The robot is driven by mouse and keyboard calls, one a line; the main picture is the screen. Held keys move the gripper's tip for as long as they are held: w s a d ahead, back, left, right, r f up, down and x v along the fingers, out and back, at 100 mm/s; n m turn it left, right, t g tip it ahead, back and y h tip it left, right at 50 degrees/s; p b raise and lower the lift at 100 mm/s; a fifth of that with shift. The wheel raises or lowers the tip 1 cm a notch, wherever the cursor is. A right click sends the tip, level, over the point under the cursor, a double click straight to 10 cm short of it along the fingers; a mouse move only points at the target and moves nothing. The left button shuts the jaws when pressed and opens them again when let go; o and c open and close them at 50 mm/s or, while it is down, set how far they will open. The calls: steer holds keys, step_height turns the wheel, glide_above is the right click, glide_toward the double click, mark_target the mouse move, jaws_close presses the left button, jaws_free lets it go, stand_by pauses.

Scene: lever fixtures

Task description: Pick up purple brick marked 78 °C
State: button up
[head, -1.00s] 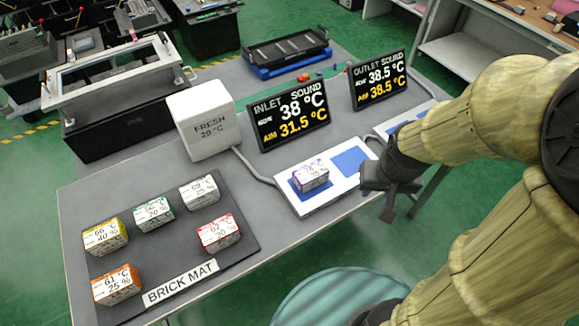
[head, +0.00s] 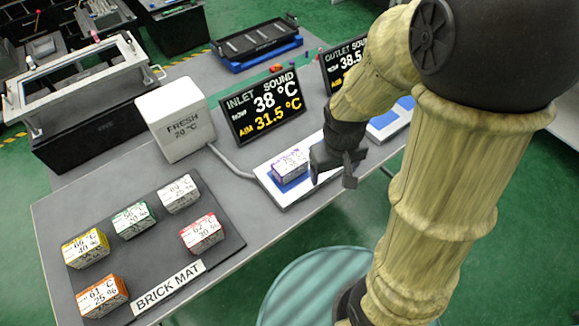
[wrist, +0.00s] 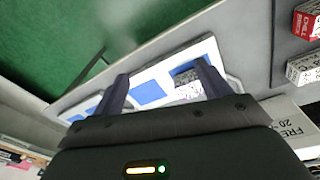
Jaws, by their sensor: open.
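The purple-edged brick (head: 290,166) sits on a blue patch of the white inlet plate (head: 276,197), below the inlet sign. Its label is too small to read surely. My gripper (head: 336,178) is just to the right of the brick, over the plate, apart from it and empty. In the wrist view my gripper (wrist: 160,85) shows two spread dark fingers. The purple-edged brick (wrist: 188,86) appears there beside the right finger, partly hidden by it. A bare blue patch (wrist: 148,92) lies between the fingers.
The brick mat (head: 160,235) at left holds several other bricks. The white FRESH box (head: 176,120) and the inlet sign (head: 262,106) stand behind the plate. The outlet sign (head: 343,66) is partly hidden by my arm.

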steer(key=w+a+f+n+g+h, duration=0.2)
steer(key=a+f+n, duration=0.3)
steer(key=n, duration=0.1)
steer(key=n+t+h, duration=0.8)
steer(key=n+h, duration=0.1)
steer(key=n, duration=0.7)
glide_toward(280, 167)
steer(key=v, duration=0.4)
steer(key=shift+s+p, duration=0.1)
steer(key=shift+p, duration=0.25)
steer(key=p+x, duration=0.2)
steer(key=x, duration=1)
